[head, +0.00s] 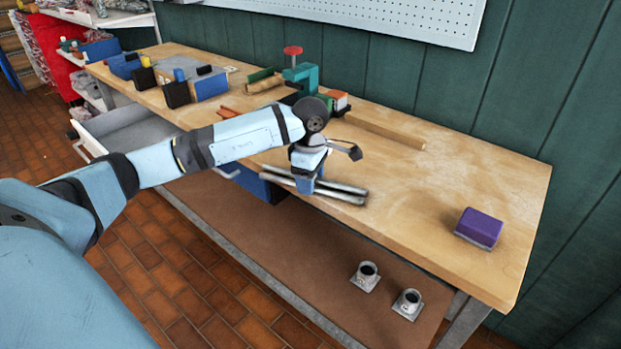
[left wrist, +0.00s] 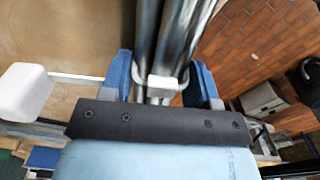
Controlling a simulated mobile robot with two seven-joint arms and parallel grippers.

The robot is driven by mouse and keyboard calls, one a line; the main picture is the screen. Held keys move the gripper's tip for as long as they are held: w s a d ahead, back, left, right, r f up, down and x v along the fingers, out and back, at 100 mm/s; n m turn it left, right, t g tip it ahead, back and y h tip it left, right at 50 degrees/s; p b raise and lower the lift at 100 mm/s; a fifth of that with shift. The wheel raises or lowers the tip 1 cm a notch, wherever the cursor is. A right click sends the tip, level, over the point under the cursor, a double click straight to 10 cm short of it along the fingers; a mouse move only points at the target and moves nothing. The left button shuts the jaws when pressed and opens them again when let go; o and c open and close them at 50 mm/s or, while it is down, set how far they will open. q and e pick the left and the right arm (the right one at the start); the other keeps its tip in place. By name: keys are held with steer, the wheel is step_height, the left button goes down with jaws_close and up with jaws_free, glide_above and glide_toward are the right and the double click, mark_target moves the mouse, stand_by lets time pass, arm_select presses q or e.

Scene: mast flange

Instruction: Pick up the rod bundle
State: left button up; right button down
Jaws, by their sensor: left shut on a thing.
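The rod bundle (head: 348,198) is a set of silver metal rods lying side by side at the front edge of the wooden workbench (head: 430,217). My left gripper (head: 305,186) points down over its middle and is shut on it. The left wrist view shows the rods (left wrist: 146,40) between the two blue fingers (left wrist: 162,88), with a pale band around them. I cannot tell whether the bundle touches the bench top or is just above it. My right gripper is not in view.
A purple block (head: 481,227) sits at the bench's right end. A teal clamp (head: 302,76) and a wooden stick (head: 385,131) are behind my left gripper. Two metal fittings, a left one (head: 366,275) and a right one (head: 408,302), stand on the lower shelf. The bench between bundle and purple block is clear.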

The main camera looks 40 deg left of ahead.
arm_select(q)
steer(key=o, duration=1.4)
steer(key=shift+c, duration=0.2)
step_height(320, 180, up, 14)
steer(key=p, duration=0.1)
steer(key=shift+p, duration=0.4)
steer(key=shift+f, duration=0.1)
steer(key=shift+d, duration=0.1)
